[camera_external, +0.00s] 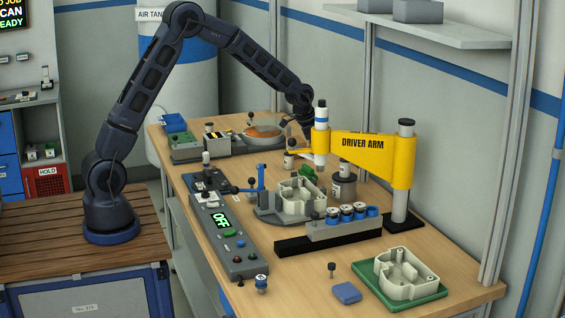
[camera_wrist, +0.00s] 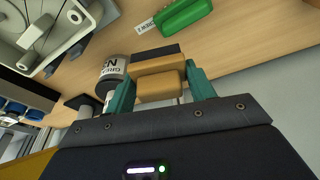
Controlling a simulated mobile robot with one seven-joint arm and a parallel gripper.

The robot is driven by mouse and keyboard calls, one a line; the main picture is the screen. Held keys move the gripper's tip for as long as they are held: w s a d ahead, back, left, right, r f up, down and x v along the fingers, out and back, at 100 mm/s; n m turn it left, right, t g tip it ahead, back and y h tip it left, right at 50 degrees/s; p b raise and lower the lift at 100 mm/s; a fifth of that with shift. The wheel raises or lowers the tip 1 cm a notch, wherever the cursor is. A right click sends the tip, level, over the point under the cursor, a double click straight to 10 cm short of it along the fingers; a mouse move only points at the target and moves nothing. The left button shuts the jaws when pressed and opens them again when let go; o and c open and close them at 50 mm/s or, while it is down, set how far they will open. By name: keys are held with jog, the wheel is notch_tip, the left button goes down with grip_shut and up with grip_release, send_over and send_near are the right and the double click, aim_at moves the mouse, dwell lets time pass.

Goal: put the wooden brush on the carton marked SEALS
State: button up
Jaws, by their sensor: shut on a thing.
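My gripper (camera_wrist: 161,88) has teal fingers in the wrist view, shut on the wooden brush (camera_wrist: 160,80). The brush is a tan block with a dark strip along its far edge, held above the wooden bench. In the external view my gripper (camera_external: 301,121) is over the back of the bench, partly hidden by the yellow driver arm, and the brush cannot be made out there. I cannot pick out a carton marked SEALS in either view.
The yellow driver arm (camera_external: 361,147) stands close to my gripper. A grey lettered tin (camera_wrist: 113,69) and a green object (camera_wrist: 183,14) lie below the brush. A pale casting (camera_external: 301,194) sits mid-bench. A round dish (camera_external: 264,134) is behind. Open bench (camera_external: 300,285) shows at the front.

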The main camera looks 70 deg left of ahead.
jog(key=w+a+r+n, duration=0.1)
jog(key=w+a+r, duration=0.25)
jog(key=a, duration=0.45)
jog(key=w+a+r, duration=0.2)
jog(key=a+r, duration=0.2)
jog(key=a, duration=0.3)
notch_tip(320, 180, up, 8)
jog(key=n, duration=0.2)
send_over(300, 139)
jog(key=s, duration=0.1)
jog(key=shift+y, duration=0.4)
jog(key=f, duration=1.9)
jog(key=shift+a+f, duration=0.2)
jog(key=shift+f, duration=0.15)
jog(key=shift+f, duration=0.15)
jog(key=o, duration=1)
